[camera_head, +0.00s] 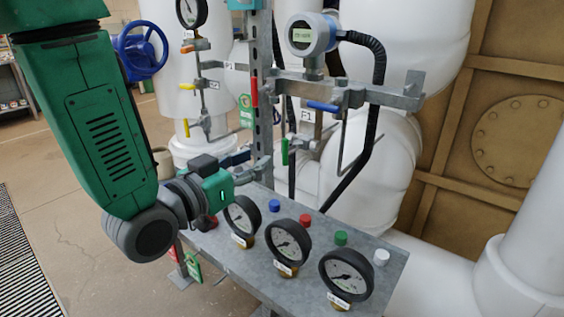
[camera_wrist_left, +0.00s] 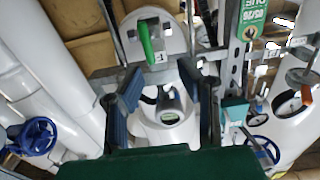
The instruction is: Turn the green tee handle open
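The green tee handle (camera_head: 284,151) stands upright on the pipework behind the panel. In the left wrist view the green handle (camera_wrist_left: 145,40) lies ahead, above the gap between my fingertips. My left gripper (camera_head: 243,165) is to the left of the handle and points towards it, apart from it. In the left wrist view the two blue-padded fingers of my left gripper (camera_wrist_left: 157,88) are spread wide with nothing held. My right gripper is not in view.
A grey panel (camera_head: 240,262) with three gauges and several coloured buttons lies below the handle. A steel post (camera_head: 262,90) stands beside it. Red (camera_head: 254,92) and blue (camera_head: 322,107) handles sit above. White pipes fill the back; a blue handwheel (camera_head: 140,50) is at upper left.

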